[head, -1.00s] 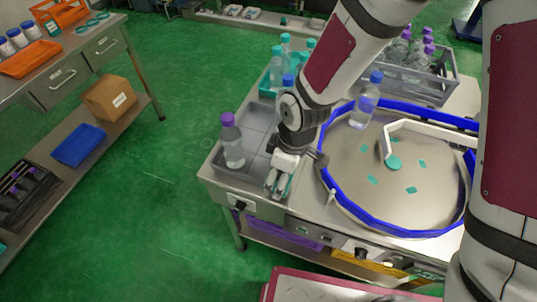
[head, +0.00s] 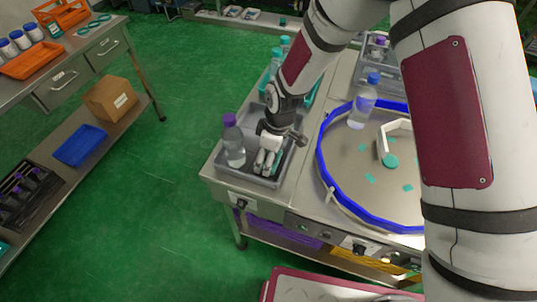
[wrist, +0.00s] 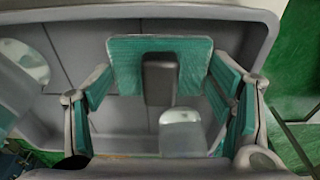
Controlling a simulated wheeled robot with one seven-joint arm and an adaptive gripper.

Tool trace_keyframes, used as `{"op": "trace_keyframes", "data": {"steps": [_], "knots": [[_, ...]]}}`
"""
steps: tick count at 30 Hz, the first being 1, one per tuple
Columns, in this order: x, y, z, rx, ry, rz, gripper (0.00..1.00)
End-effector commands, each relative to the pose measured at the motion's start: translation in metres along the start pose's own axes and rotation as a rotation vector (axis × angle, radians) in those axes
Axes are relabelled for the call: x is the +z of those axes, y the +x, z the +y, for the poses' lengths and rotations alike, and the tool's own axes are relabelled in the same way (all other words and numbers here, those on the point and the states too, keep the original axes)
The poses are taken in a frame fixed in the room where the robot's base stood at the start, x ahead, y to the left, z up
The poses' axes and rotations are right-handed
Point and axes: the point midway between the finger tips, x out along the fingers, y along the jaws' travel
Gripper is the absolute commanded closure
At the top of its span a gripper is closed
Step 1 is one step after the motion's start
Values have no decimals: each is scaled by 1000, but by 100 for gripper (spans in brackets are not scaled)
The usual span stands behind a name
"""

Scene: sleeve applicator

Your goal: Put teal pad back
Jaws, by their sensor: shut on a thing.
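The teal pad (wrist: 128,62) is a flat teal panel at the centre of the wrist view, with a dark bar in front of its middle. My gripper (head: 264,168) is over the front part of the grey tray (head: 205,168), right of a purple-capped bottle (head: 232,140). In the wrist view its teal-lined fingers stand on both sides of the panel and seem shut on it; the exact contacts are hard to see. In the head view the pad is mostly hidden by the fingers.
A turntable (head: 335,190) with a blue rim stands right of the tray, bearing a blue-capped bottle (head: 363,102), a white arm (head: 385,138) and small teal pieces. Teal-capped bottles (head: 277,62) stand behind. Green floor lies open at left.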

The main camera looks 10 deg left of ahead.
Motion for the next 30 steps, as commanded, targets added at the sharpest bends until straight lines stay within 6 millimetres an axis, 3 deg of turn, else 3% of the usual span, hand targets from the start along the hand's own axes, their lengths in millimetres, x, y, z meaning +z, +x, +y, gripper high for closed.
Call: {"op": "trace_keyframes", "data": {"steps": [7, 8, 10, 11, 23, 30], "knots": [[0, 3, 0, 0, 1, 0, 52], [0, 3, 0, 0, 1, 0, 23], [0, 3, 0, 0, 1, 0, 7], [0, 2, 0, 0, 1, 0, 6], [0, -1, 0, 1, 1, 1, 6], [-1, -31, 2, 5, 1, 4, 6]]}}
